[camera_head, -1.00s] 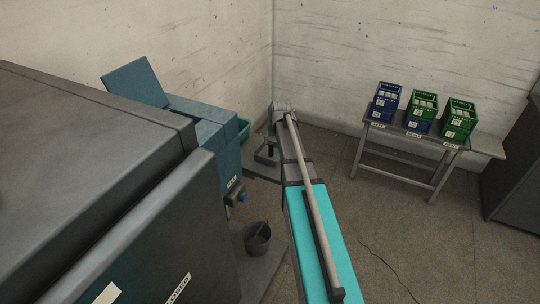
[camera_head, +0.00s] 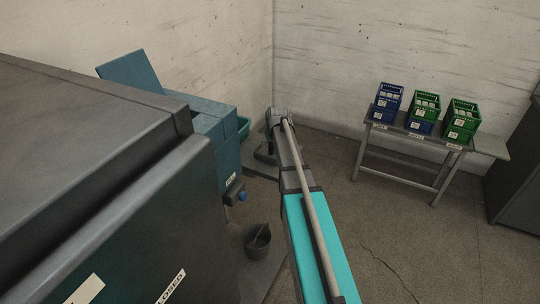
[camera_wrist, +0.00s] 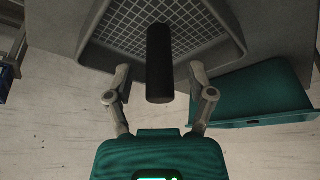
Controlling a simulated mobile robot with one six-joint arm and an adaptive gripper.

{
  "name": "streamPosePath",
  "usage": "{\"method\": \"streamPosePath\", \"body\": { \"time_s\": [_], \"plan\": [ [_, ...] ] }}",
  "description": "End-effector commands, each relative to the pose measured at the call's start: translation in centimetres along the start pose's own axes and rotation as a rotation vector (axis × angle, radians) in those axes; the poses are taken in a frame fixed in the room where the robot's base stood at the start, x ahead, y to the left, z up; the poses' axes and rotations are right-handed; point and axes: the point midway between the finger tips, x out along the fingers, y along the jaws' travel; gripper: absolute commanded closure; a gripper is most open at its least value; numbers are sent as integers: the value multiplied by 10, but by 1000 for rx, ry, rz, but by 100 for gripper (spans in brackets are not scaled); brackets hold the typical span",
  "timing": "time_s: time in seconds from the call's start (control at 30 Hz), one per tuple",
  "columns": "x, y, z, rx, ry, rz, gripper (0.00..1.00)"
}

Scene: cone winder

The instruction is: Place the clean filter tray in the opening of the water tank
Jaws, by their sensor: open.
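In the wrist view, a grey tray with a pale mesh floor (camera_wrist: 125,32) lies at the top, with a black bar-shaped handle (camera_wrist: 160,85) pointing towards me. I take it as the filter tray; its far part is cut off. My gripper (camera_wrist: 160,72) is open, one finger on each side of the handle, with a visible gap on both sides. In the head view, the blue-green water tank (camera_head: 225,150) stands left of my arm with its lid (camera_head: 130,70) raised. Its opening is hidden, and I cannot make out the tray or gripper there.
A green tub (camera_wrist: 260,95) is right of the gripper. A large dark machine (camera_head: 80,130) fills the left of the head view. A dark bucket (camera_head: 257,243) stands on the floor. A table (camera_head: 400,165) with blue and green crates is at right. Floor between is open.

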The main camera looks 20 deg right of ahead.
Motion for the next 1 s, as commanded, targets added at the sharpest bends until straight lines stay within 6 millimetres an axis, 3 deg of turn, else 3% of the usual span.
{"method": "streamPosePath", "body": {
  "time_s": [0.5,0.9,1.0],
  "plan": [
    [0,0,0,0,0,0,30],
    [0,0,0,0,0,0,100],
    [0,0,0,0,0,0,100]
  ]
}}
